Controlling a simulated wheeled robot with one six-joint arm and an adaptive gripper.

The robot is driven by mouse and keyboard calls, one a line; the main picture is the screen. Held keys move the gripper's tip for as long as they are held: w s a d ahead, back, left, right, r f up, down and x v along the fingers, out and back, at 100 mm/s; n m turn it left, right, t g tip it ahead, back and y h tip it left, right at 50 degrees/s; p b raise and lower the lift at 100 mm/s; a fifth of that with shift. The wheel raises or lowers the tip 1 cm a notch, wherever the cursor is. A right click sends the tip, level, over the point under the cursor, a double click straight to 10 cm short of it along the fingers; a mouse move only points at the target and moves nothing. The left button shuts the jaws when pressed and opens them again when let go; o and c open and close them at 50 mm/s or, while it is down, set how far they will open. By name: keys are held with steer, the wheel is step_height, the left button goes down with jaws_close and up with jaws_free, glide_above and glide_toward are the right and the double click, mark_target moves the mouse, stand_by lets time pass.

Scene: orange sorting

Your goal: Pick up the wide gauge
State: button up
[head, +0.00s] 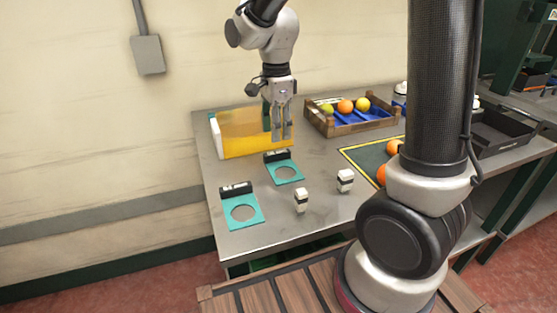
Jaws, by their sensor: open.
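Two teal ring gauges with black labelled blocks at their back edges lie flat on the grey table. The near gauge (241,200) at the front left shows the larger hole and looks like the wide one, though it is also closer to the camera. The far gauge (297,180) lies behind it to the right, with a hole that looks smaller. My gripper (282,138) is open and empty, pointing down. In the picture it is just above the far gauge's block, in front of the yellow bin; its exact height is hard to tell.
A yellow see-through bin (238,135) stands at the back left by the wall. A wooden crate (357,131) with fruit is behind right. Two small white-and-black blocks (301,201) (345,181) stand right of the gauges. A dark yellow-edged mat (366,162) is partly hidden by my column.

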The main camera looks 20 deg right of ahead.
mark_target(277, 152)
steer(key=shift+f+m, duration=0.1)
steer(key=shift+m, duration=0.2)
steer(key=shift+f, duration=0.35)
step_height(277, 152, down, 7)
steer(key=shift+w+d, duration=0.15)
jaws_close()
